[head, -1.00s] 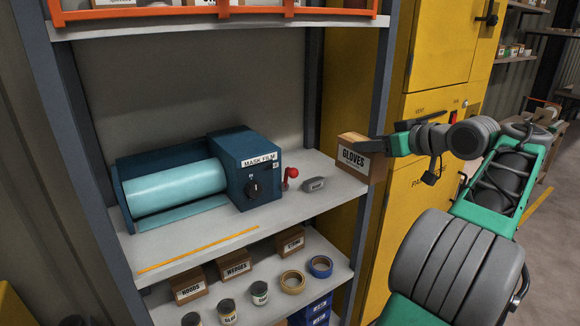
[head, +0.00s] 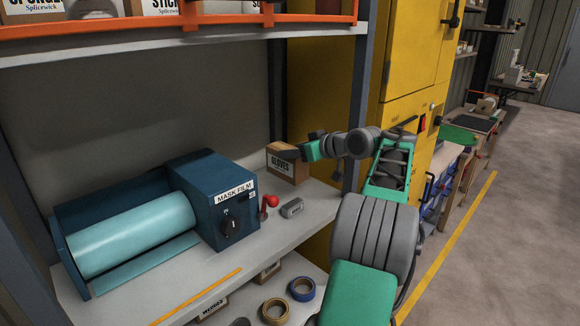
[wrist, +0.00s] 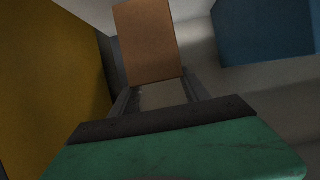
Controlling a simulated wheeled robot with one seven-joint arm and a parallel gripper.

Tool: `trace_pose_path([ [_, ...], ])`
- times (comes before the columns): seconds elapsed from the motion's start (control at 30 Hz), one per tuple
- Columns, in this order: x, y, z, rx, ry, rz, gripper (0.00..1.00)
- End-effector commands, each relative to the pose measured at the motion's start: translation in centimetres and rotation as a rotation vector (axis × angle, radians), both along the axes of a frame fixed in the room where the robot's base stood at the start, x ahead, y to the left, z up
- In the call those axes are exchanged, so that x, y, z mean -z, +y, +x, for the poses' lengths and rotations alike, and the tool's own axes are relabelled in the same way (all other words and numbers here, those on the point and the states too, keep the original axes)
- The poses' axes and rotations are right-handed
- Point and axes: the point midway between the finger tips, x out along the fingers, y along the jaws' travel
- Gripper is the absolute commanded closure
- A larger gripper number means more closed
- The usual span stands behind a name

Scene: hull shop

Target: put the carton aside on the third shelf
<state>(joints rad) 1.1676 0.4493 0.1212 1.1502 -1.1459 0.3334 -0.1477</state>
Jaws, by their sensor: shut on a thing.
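The brown carton (head: 284,168), labelled GLOVES, is upright at the right end of the shelf (head: 322,200) that bears the blue mask film machine. My gripper (head: 298,154) reaches in from the right and is shut on the carton. In the wrist view, the carton (wrist: 148,42) shows as a plain brown face beyond the fingers. I cannot tell whether its base touches the shelf. The fingertips are partly hidden by the carton.
The mask film machine (head: 208,200) fills the left and middle of this shelf. A grey post (head: 362,95) stands at right, with a yellow cabinet (head: 410,60) behind.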

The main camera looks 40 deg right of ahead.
Motion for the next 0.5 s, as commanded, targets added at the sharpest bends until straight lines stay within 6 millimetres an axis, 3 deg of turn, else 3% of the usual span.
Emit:
trace_pose_path([
  [0.3,4.5,-1.2,3.2,0.002,0.001,0.002,1.00],
  [0.5,7.0,-1.3,3.0,0.005,-0.001,-0.001,1.00],
])
